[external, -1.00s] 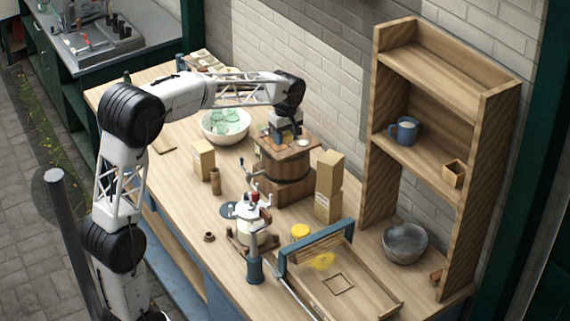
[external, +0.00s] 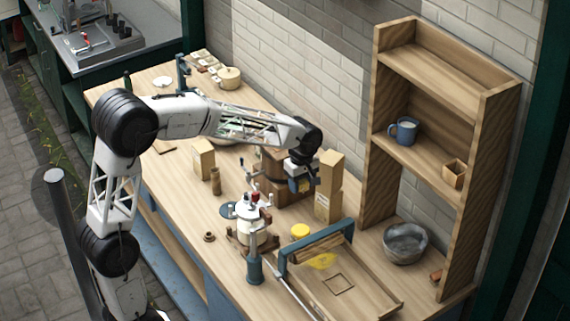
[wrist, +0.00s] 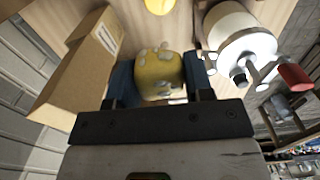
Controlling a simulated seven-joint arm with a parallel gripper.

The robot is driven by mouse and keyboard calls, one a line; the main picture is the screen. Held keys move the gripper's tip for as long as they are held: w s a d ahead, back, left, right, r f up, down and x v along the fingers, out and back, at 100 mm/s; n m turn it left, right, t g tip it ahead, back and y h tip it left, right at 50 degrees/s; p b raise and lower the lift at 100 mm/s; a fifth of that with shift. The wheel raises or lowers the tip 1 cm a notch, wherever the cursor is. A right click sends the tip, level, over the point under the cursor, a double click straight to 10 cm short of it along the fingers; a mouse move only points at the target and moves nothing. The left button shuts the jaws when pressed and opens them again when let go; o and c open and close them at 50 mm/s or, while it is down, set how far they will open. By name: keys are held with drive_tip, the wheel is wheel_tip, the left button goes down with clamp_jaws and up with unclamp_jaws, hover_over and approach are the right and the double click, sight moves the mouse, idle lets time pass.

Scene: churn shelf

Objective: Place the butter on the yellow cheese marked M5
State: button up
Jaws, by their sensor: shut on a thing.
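My gripper (external: 301,184) hangs above the table beside the tall boxes in the external view. In the wrist view its blue fingers (wrist: 160,85) are shut on a yellow lump with pale patches, the butter (wrist: 158,68). A round yellow cheese (external: 300,231) lies on the table in front of and below my gripper, left of the wooden tray. It also shows at the top edge of the wrist view (wrist: 160,5), apart from the butter. No M5 marking is readable.
A white pot with a red-knobbed crank (external: 247,228) stands left of the cheese. The blue-ended wooden tray (external: 372,290) is at the front right. A shelf (external: 440,160) and grey bowl (external: 405,243) stand further right.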

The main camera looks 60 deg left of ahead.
hover_over(300, 230)
wheel_tip(300, 230, down, 7)
drive_tip(key=shift+d+r, duration=0.1)
drive_tip(key=shift+f, duration=3.15)
drive_tip(key=shift+f, duration=1.85)
drive_tip(key=shift+f, duration=0.1)
drive_tip(key=o, duration=0.9)
